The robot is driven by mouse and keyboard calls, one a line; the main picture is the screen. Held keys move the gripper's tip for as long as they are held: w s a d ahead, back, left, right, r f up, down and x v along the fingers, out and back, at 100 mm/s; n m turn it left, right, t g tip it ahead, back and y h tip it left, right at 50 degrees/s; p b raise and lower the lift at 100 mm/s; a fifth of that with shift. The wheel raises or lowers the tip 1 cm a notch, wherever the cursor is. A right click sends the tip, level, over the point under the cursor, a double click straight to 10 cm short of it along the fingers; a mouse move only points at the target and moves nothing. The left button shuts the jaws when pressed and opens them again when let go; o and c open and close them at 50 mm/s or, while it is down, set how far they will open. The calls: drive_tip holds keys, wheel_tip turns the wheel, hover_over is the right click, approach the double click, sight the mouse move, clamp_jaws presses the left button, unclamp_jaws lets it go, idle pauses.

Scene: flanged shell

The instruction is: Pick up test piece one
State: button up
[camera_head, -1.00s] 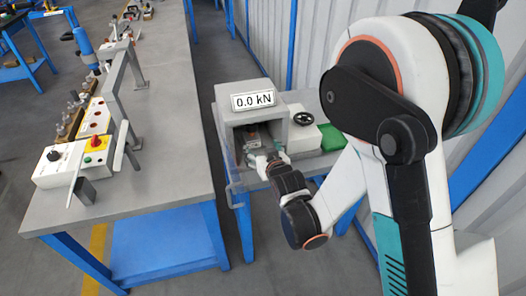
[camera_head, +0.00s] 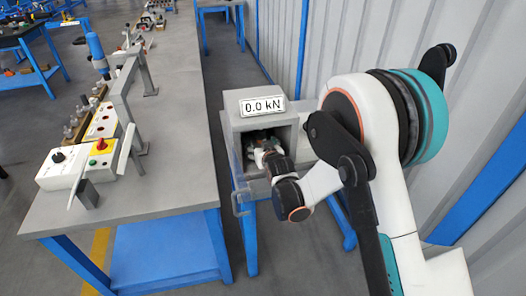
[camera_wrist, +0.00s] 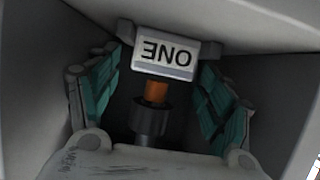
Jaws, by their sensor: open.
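Test piece one shows in the wrist view as a pale block labelled "ONE" (camera_wrist: 164,55), upside down in the picture. An orange section (camera_wrist: 157,91) and a dark cylindrical part (camera_wrist: 148,118) line up below the label; I cannot tell how they join. My gripper (camera_wrist: 160,78) is open, with teal finger pads to the left and right of the piece. Neither pad visibly touches it. In the head view, my gripper (camera_head: 264,150) is inside the opening of the grey testing box, and the test piece cannot be made out there.
The grey box (camera_head: 240,103) reads "0.0 kN" and its walls surround my gripper closely. A clear panel (camera_head: 238,170) stands at its front left. A long grey table (camera_head: 180,130) with a control box (camera_head: 62,168) is to the left. A corrugated wall (camera_head: 405,35) is on the right.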

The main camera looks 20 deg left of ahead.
drive_tip(key=shift+w+a, duration=0.1)
clamp_jaws()
idle(0.3)
